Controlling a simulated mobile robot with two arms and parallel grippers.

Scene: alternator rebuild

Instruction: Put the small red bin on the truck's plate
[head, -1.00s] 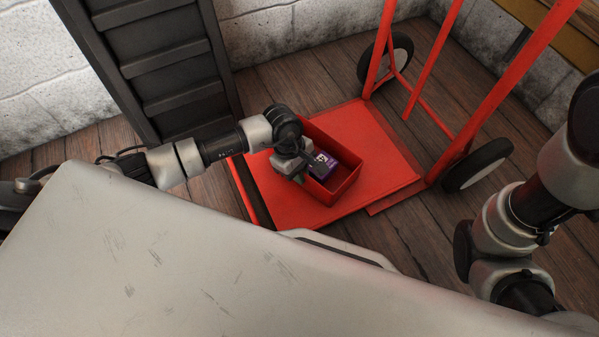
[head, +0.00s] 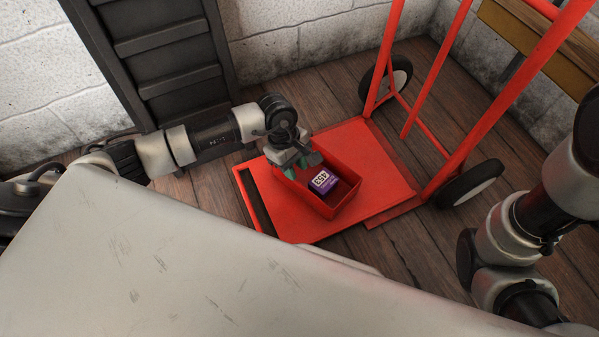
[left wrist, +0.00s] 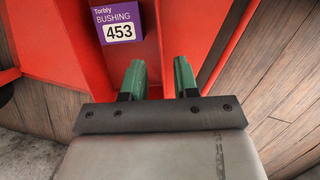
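The small red bin (head: 345,204) sits on the red plate (head: 290,226) of the hand truck, toward its near side. A purple and white box labelled Bushing 453 (head: 323,182) lies in the bin; the label reads clearly in the left wrist view (left wrist: 118,24). My left gripper (head: 298,167) is over the bin's back left wall. In the left wrist view its green fingers (left wrist: 160,78) stand apart, with red surface visible between them and the bin's wall running up from the gap. My right arm is at the right edge; its gripper is not visible.
The truck's red frame (head: 436,75) and black wheels (head: 470,184) rise behind and right of the plate. A dark ribbed panel (head: 160,48) stands at the back left. A pale scratched surface (head: 150,260) fills the foreground. Wooden floor (head: 310,85) is bare behind the plate.

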